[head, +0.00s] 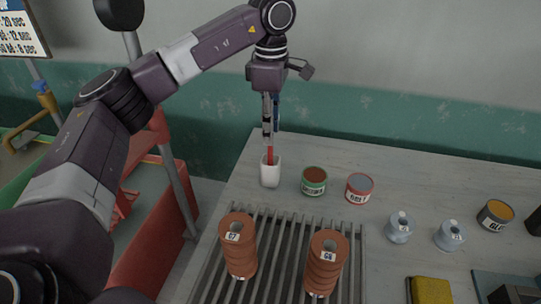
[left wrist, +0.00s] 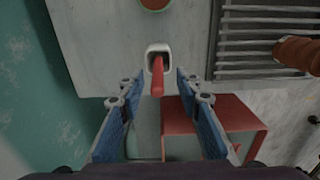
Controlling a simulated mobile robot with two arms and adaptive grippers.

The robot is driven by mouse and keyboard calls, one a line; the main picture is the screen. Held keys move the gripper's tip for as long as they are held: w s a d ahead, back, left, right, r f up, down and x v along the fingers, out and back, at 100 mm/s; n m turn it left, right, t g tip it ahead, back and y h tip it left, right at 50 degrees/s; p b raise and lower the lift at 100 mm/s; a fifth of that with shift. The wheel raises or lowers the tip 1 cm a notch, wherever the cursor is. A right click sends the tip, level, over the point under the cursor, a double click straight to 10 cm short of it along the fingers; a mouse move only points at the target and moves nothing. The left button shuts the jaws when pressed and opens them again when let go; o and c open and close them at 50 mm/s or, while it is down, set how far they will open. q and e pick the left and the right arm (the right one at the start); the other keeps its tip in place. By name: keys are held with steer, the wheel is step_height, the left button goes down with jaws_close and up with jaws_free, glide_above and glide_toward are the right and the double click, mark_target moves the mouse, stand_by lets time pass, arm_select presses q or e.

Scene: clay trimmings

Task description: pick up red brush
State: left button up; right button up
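The red brush (head: 270,157) stands upright in a white cup (head: 270,174) near the back left edge of the table. In the left wrist view its red handle (left wrist: 157,76) points up out of the cup (left wrist: 152,50). My left gripper (head: 268,138) is directly above the cup, pointing down. In the left wrist view its blue fingers (left wrist: 160,92) are spread apart, with the handle between them and a gap on each side. The brush's lower end is hidden in the cup. My right gripper is out of view.
A green-banded can (head: 314,182) and a red-banded can (head: 359,188) stand right of the cup. Two ribbed clay-coloured cylinders (head: 239,247) (head: 325,264) stand on a slatted rack (head: 279,275) in front. A red structure (head: 148,220) is left of the table.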

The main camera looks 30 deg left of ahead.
mark_target(270, 154)
arm_select(q)
step_height(270, 154, down, 5)
steer(key=shift+w+a+f+p, duration=0.1)
steer(key=shift+a+p, duration=0.05)
steer(key=shift+p, duration=0.55)
steer(key=shift+c, duration=0.4)
jaws_close()
